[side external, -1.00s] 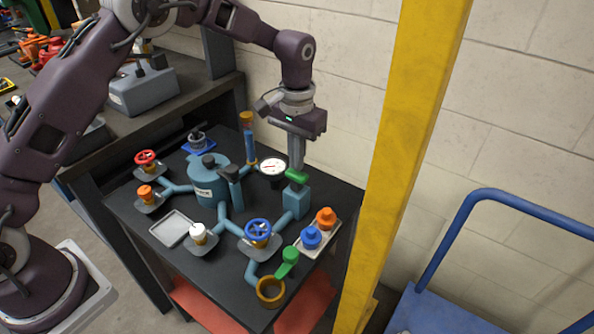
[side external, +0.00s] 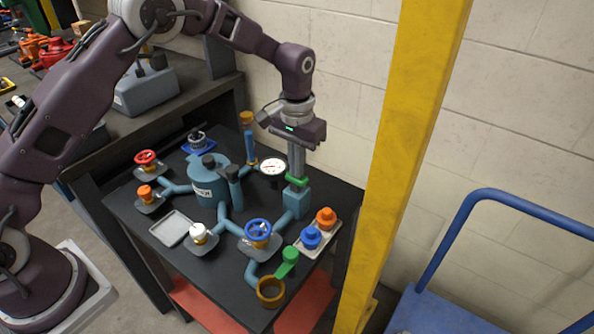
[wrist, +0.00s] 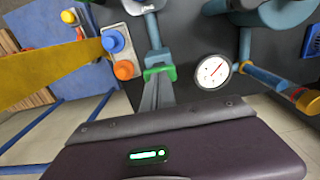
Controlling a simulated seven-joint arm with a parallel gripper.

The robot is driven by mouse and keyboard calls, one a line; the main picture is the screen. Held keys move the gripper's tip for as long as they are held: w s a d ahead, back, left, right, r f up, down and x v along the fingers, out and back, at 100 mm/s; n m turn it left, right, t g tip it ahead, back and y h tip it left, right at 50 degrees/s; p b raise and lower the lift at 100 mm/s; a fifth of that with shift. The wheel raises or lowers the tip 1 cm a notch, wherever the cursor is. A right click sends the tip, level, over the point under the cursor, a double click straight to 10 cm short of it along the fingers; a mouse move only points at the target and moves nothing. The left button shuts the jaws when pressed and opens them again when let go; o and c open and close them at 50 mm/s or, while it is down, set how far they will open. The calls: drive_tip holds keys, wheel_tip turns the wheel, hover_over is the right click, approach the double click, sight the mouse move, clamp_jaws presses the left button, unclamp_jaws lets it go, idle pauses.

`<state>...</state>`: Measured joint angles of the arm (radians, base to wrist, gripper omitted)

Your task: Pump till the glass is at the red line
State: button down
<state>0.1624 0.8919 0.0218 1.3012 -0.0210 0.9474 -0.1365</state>
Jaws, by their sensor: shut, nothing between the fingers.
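A blue pump block (side external: 297,204) with a green handle (side external: 297,181) on top stands at the right of the black table. My gripper (side external: 297,174) is shut and empty, pointing down with its fingertips at the green handle; it seems to press on it. In the wrist view the shut fingers (wrist: 157,82) meet the green handle (wrist: 160,71). The upright glass (side external: 250,148) with an orange cap stands at the back and looks blue inside. I cannot make out its red line or exact level. A white dial gauge (side external: 273,167) with a red needle sits between glass and pump.
A blue tank (side external: 207,180) and pipes fill the table's middle. Blue (side external: 258,230), red (side external: 145,158) and white (side external: 199,232) valves surround it. A tray with blue and orange knobs (side external: 326,217) is right of the pump. A yellow post (side external: 400,170) rises at the right.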

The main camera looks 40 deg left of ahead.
drive_tip(key=shift+f, duration=0.6)
drive_tip(key=shift+r, duration=1.85)
drive_tip(key=shift+r, duration=3)
